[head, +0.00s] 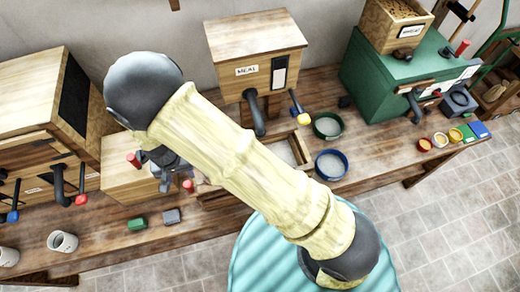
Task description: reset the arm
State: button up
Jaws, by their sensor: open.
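My arm (245,165) stretches across the middle of the head view, from the teal base at the bottom up and left to a dark rounded joint. My gripper (168,182) is small and partly hidden behind the arm. It is open, with its grey parts hanging over the bench beside a low wooden box (123,182) with red knobs. I see nothing held in it. I cannot tell how far it is above the bench or whether it touches the box.
The wooden bench (385,150) runs along the wall. It bears a wooden meal bin (255,45), a green machine (385,75), a blue bowl (331,165), a green bowl (328,125) and a wooden tray (303,150). White mugs (62,242) stand at left. Tiled floor at right is clear.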

jog(key=shift+r+p, duration=0.4)
jog(key=shift+r, duration=0.45)
jog(key=w+d+r+b, duration=0.2)
jog(key=w+d, duration=0.1)
jog(key=d, duration=0.3)
jog(key=w+d+r+m+t+b, duration=0.1)
jog(key=w+d+r+b, duration=0.15)
jog(key=d, duration=0.45)
jog(key=w+d+r+b, duration=0.2)
jog(key=w+d+b, duration=0.1)
jog(key=d, duration=0.3)
jog(key=s+d+r+b, duration=0.1)
jog(key=s+d+b, duration=0.1)
jog(key=d, duration=0.7)
jog(key=s+d+m+t+b, duration=0.1)
jog(key=s+d+b, duration=0.2)
jog(key=d, duration=0.7)
jog(key=shift+s+r+m+t+b, duration=0.3)
jog(key=shift+s+r+b, duration=0.1)
jog(key=shift+s, duration=0.2)
jog(key=shift+d, duration=0.1)
